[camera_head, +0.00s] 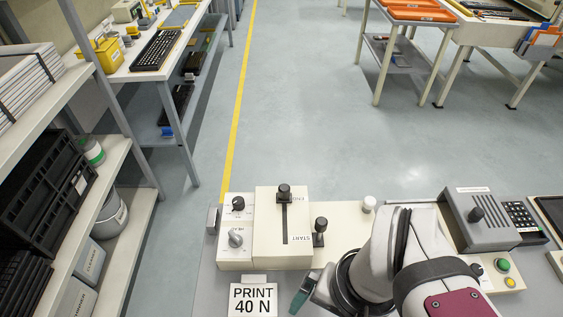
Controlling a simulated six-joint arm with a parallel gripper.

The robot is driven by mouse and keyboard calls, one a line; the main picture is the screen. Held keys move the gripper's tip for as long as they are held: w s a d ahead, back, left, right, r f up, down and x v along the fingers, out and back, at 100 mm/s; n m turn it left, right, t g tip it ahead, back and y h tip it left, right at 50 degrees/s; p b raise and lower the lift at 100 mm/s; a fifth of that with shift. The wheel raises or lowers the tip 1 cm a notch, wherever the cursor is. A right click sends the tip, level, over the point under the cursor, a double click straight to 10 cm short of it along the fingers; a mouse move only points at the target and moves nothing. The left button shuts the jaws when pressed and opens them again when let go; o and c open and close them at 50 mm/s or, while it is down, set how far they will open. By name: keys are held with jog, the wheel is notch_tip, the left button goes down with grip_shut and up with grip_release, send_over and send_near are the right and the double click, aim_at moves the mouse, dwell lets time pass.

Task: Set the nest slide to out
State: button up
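A cream control box (265,250) stands on the bench at the bottom centre. Its top has a dark slot with a black knob (285,190) at the far end and the word START near the close end. A second black knob (320,224) stands just right of the box. I cannot tell which of these is the nest slide. My arm comes in from the bottom right. A teal-tipped end of my gripper (299,300) shows low, right of the sign; its fingers are mostly hidden.
A sign (254,301) reads PRINT 40 N. Two dials (236,238) sit on the box's left part. A green button (502,265) is at right. Shelves fill the left; the floor beyond the bench is clear.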

jog(key=shift+w+r, duration=0.1)
jog(key=shift+c, duration=0.9)
jog(key=w+r+n, duration=0.1)
jog(key=w+n, duration=0.2)
jog(key=w, duration=0.1)
jog(key=w+d+r+n, duration=0.1)
jog(key=w+n, duration=0.3)
jog(key=w, duration=0.1)
jog(key=w+d+r+n+h, duration=0.1)
jog(key=w+n, duration=0.2)
jog(key=w, duration=0.1)
jog(key=shift+w+n, duration=0.4)
jog(key=c, duration=0.6)
jog(key=n, duration=0.8)
send_near(322, 221)
jog(key=shift+h, duration=0.4)
jog(key=f, duration=1)
jog(key=shift+a, duration=0.35)
grip_shut()
jog(key=shift+s, duration=0.1)
